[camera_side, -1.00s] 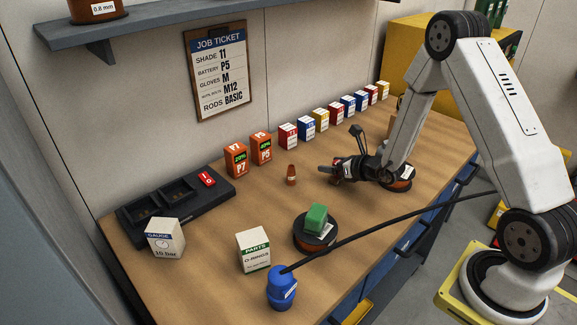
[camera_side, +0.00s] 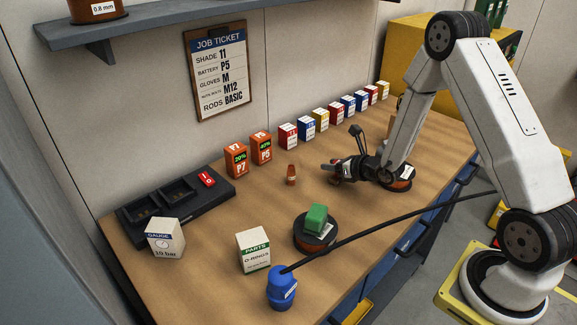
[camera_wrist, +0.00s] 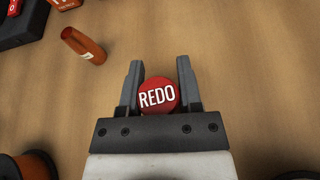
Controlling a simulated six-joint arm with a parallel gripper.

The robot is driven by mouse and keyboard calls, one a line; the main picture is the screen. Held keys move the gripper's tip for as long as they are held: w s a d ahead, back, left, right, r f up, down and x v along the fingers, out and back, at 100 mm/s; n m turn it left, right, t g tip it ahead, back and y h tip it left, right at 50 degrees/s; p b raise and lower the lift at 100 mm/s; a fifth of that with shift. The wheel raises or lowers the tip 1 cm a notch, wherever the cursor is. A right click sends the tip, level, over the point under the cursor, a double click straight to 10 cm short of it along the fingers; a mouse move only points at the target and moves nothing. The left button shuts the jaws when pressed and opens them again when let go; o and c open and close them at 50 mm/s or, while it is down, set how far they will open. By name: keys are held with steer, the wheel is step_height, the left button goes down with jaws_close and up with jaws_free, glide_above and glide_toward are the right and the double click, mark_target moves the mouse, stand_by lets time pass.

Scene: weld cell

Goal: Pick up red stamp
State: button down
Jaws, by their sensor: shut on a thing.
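The red stamp (camera_wrist: 157,96) has a round red top marked REDO. In the wrist view it sits between the two dark fingers of my gripper (camera_wrist: 159,82), which are shut on it. In the side view my gripper (camera_side: 335,173) is low over the middle of the bench, pointing left. There its fingers and wrist mostly hide the stamp. I cannot tell whether the stamp touches the bench.
Orange battery boxes (camera_side: 236,160) and a row of small cartons (camera_side: 321,119) line the wall. A spool with a green block (camera_side: 316,218) stands nearer the front. Bare wood (camera_wrist: 245,60) surrounds the gripper.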

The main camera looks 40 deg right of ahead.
steer(key=shift+r, duration=0.1)
step_height(320, 180, up, 10)
stand_by(0.9)
steer(key=shift+a, duration=0.1)
stand_by(0.9)
